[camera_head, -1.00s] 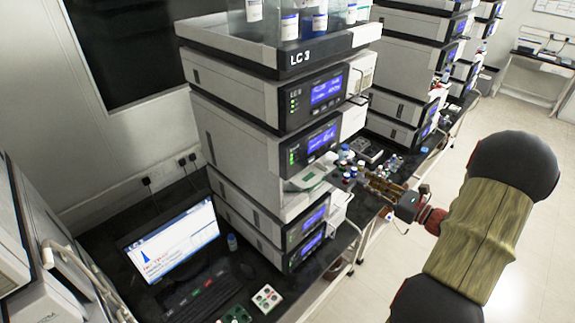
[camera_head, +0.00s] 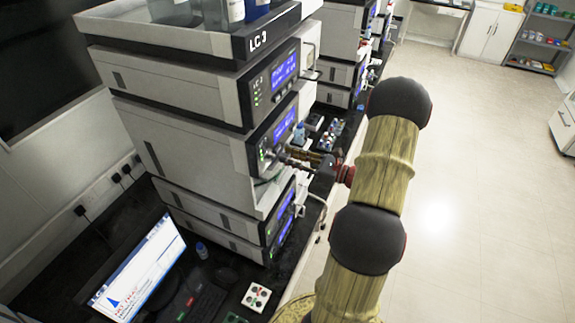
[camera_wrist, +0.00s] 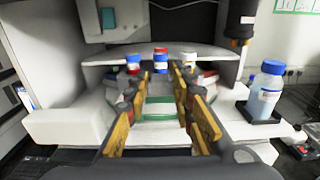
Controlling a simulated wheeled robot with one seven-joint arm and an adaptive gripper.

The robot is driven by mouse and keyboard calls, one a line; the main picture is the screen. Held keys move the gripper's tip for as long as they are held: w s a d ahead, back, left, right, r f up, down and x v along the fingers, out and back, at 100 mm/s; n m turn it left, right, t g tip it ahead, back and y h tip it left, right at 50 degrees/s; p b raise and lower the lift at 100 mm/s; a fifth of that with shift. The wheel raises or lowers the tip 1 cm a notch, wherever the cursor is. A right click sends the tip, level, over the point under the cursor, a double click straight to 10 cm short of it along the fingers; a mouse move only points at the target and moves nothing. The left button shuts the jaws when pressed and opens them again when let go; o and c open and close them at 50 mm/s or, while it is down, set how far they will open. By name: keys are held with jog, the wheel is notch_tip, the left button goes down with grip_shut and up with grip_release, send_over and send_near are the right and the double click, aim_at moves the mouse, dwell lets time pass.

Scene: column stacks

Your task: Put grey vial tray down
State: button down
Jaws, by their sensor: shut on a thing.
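My gripper (camera_head: 288,156) is at the open compartment in the lower part of the LC 3 stack (camera_head: 190,150). In the wrist view its two fingers (camera_wrist: 160,82) reach forward into the compartment, shut on the grey vial tray (camera_wrist: 161,76). Most of the tray is hidden by the fingers. Vials with blue and white caps, one a red and blue vial (camera_wrist: 160,60), stand upright at the fingertips. A green-edged piece (camera_wrist: 163,105) shows below, between the fingers. I cannot tell whether the tray touches the compartment floor.
White walls (camera_wrist: 70,122) flank the compartment closely on the left. A blue-capped bottle (camera_wrist: 266,90) stands on a dark holder at the right.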

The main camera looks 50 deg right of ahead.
jog(key=shift+s+f, duration=0.1)
jog(key=shift+f, duration=1.95)
jog(key=shift+f, duration=0.1)
jog(key=c, duration=1.5)
grip_release()
jog(key=shift+s+d, duration=0.1)
jog(key=b+v, duration=0.1)
jog(key=v, duration=1)
jog(key=shift+s, duration=0.35)
jog(key=shift+d, duration=0.1)
